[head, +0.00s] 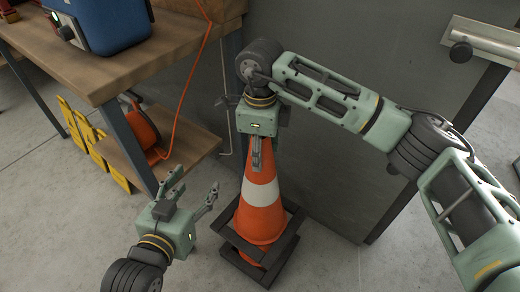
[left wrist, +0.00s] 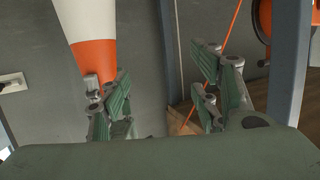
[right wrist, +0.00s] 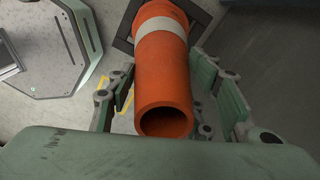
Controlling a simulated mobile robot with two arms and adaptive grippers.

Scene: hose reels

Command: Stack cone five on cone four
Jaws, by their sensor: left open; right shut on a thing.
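An orange cone with a white band (head: 262,190) stands near the grey panel, nearly upright. Two dark square bases (head: 285,252) show at its foot, one above the other and turned apart, with a sliver of orange between them. This looks like one cone over another; I cannot tell if the upper is fully seated. My right gripper (head: 257,158) is shut on the cone's top. In the right wrist view the cone's open top (right wrist: 166,118) lies between the fingers. My left gripper (head: 197,182) is open and empty, left of the cone. The cone also shows in the left wrist view (left wrist: 88,22).
A wooden workbench (head: 120,75) at the upper left carries a blue case (head: 105,22). An orange reel (head: 142,130) sits on its lower shelf, with an orange hose hanging. Yellow pieces (head: 85,140) stand beside it. A grey panel (head: 330,170) stands close behind the cone.

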